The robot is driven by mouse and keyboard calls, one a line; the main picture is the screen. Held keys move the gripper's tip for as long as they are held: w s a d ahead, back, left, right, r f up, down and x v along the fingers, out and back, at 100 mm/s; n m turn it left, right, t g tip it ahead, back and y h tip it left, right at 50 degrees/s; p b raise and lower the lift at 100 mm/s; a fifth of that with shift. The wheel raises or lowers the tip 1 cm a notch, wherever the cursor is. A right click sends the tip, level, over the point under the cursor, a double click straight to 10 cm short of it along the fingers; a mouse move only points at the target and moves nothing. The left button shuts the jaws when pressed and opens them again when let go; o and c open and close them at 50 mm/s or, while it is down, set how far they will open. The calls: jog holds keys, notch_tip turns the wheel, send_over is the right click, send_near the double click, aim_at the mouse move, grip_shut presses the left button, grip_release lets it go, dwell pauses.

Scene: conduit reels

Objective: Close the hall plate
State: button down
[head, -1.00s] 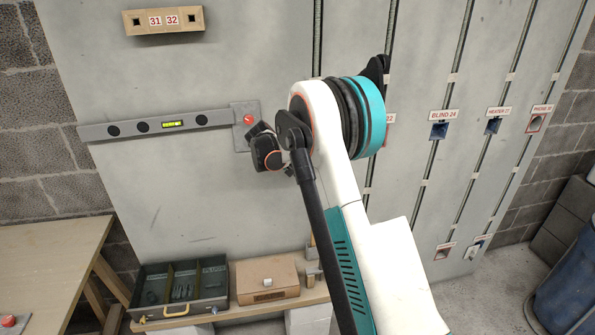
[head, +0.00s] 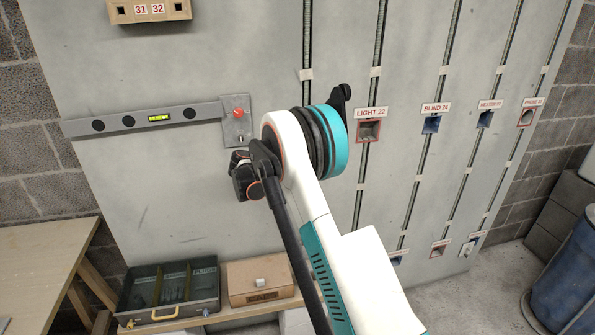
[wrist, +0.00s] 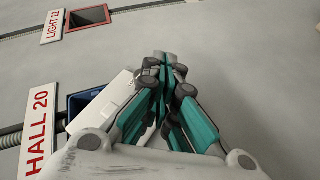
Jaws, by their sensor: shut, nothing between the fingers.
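In the wrist view the HALL 20 label (wrist: 38,132) stands at the left, beside a blue wall box (wrist: 84,100). A pale plate (wrist: 108,104) slants across the box, between it and my gripper (wrist: 165,58), and covers part of its opening. My gripper's fingers are together and empty, pointing up the picture. They overlap the plate's right side; I cannot tell whether they touch it. In the head view my arm hides the hall box, its plate and my fingers.
The LIGHT 22 box (head: 369,131) stands open right of my arm, with BLIND 24 (head: 431,124) farther right. A spirit level (head: 140,119) and a red-knobbed plate (head: 237,116) are at left. Below are a toolbox (head: 168,292) and a tan case (head: 262,278).

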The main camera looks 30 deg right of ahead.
jog(key=s+d+r+n+h+b, duration=0.1)
jog(key=d+r+h, duration=0.3)
jog(key=d, duration=0.1)
jog(key=shift+s, duration=0.2)
dwell(0.5)
jog(key=shift+r, duration=0.1)
dwell(0.5)
